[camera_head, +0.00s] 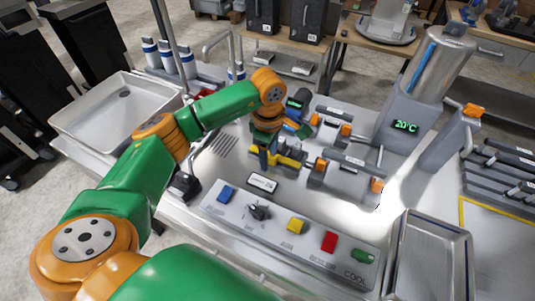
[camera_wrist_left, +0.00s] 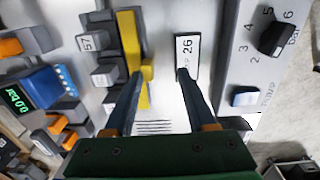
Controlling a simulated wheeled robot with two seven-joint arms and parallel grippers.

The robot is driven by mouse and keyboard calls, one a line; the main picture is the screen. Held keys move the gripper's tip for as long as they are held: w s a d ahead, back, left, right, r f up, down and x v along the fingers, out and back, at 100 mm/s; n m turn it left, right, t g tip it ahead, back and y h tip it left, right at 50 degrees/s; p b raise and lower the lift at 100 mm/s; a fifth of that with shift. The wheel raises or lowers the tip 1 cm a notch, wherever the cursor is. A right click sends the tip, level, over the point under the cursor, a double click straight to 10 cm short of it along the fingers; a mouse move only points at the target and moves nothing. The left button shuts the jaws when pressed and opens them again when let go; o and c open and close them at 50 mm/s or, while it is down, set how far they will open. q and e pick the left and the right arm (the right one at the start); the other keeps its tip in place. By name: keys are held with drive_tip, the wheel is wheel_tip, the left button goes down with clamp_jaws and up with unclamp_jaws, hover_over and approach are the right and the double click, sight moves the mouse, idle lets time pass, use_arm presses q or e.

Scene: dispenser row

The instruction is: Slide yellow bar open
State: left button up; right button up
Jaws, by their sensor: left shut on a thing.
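The yellow bar (camera_head: 289,162) sits on a grey mount on the machine's panel, just behind the front control strip, in the head view. My right gripper is not in view.
The control strip (camera_head: 222,207) in front carries a black knob (camera_head: 259,212) and blue, yellow, red and green buttons. Grey valve blocks with orange ends (camera_head: 347,170) stand close on the right. A metal tank with a 20°C display (camera_head: 405,125) stands behind. An empty tray (camera_head: 428,262) lies at right front.

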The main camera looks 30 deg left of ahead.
sight(272, 159)
use_arm(q)
drive_tip(key=shift+s+d+f, duration=0.1)
drive_tip(key=shift+s+f, duration=0.1)
drive_tip(key=shift+f, duration=0.5)
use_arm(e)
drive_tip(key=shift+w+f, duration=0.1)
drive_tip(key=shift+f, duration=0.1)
use_arm(q)
drive_tip(key=shift+w+r, duration=0.1)
drive_tip(key=shift+r, duration=0.3)
drive_tip(key=r, duration=0.1)
drive_tip(key=w+r+b, duration=0.1)
drive_tip(key=r, duration=0.3)
drive_tip(key=shift+w, duration=0.25)
drive_tip(key=shift+s+r, duration=0.3)
drive_tip(key=shift+r, duration=0.35)
drive_tip(key=shift+s+r, duration=0.3)
drive_tip(key=shift+r, duration=0.3)
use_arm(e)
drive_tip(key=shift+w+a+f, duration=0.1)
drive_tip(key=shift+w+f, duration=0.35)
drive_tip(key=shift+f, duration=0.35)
